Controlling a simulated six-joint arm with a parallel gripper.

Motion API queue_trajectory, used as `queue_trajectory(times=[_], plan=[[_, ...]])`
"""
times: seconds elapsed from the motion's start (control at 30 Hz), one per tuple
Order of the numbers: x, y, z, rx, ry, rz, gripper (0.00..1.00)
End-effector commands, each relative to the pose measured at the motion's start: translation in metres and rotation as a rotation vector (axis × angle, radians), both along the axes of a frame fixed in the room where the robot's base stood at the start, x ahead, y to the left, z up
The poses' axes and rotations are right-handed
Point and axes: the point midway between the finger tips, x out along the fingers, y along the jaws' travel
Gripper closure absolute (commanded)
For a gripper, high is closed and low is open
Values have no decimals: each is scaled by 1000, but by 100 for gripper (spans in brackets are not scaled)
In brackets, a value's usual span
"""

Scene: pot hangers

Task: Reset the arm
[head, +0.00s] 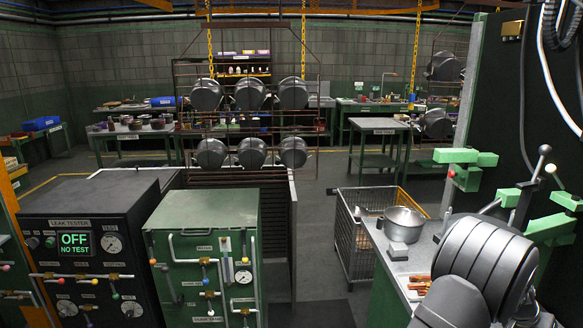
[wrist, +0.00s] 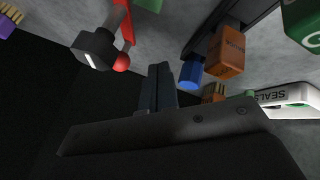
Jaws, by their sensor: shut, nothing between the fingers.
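My arm (head: 487,262) fills the lower right of the head view as thick grey rounded links. Its gripper end cannot be made out there. In the wrist view my gripper (wrist: 157,88) shows as two dark fingers pressed together, shut and empty. Beyond the fingers lie a blue cylinder (wrist: 191,74), an orange block (wrist: 227,53) and a black tool with a red ball (wrist: 121,62). The fingers look apart from them, though the depth is hard to judge.
Several pots hang on a rack (head: 262,132). The leak tester (head: 84,243) reads "OFF NO TEST". A white "SEALS" tray (wrist: 290,96) lies right.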

Motion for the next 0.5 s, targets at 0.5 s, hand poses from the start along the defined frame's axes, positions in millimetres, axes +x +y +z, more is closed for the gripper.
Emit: queue_trajectory(times=[0.5], plan=[[-47, -45, 51, -1, 0, -138, 100]])
